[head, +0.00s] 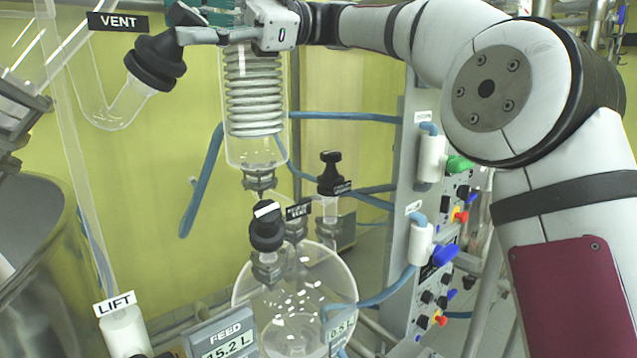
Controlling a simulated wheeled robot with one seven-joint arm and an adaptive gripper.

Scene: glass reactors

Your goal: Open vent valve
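The vent valve's black knob (158,60) is at the upper left, beside a black VENT label (118,22). The knob sits tilted on the end of a clear, curved glass tube (112,108). My gripper (183,27) reaches in from the right along the top edge, with its fingertips at the knob's upper right end. The fingers overlap the knob in the picture. Whether they are closed on it or only beside it is unclear. The contact side is partly hidden.
A glass condenser with a coil (255,95) hangs just below my gripper. A round glass vessel (300,300) with another black knob (266,228) stands below. Blue hoses (345,117) run to a grey valve panel (405,285). A metal vessel (35,250) is at the left.

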